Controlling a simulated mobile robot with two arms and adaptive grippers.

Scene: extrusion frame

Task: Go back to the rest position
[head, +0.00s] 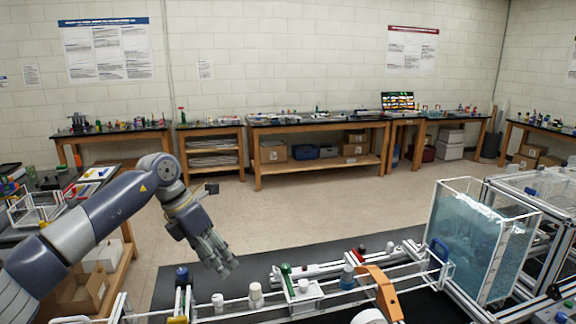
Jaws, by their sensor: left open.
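My left arm comes in from the left, and my left gripper (218,262) hangs at its end, pointing down. It is open and nothing shows between its fingers. It is above the near black work surface, left of the row of small parts on the extrusion frame. The frame's pale rails (330,300) run across the bottom of the view. My right gripper is not in view.
On the frame are a white bottle (256,295), a green-topped tool (286,280) and an orange bracket (379,290). A clear tank (470,245) stands at the right. Benches (320,125) line the far wall. The floor (310,205) between is clear.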

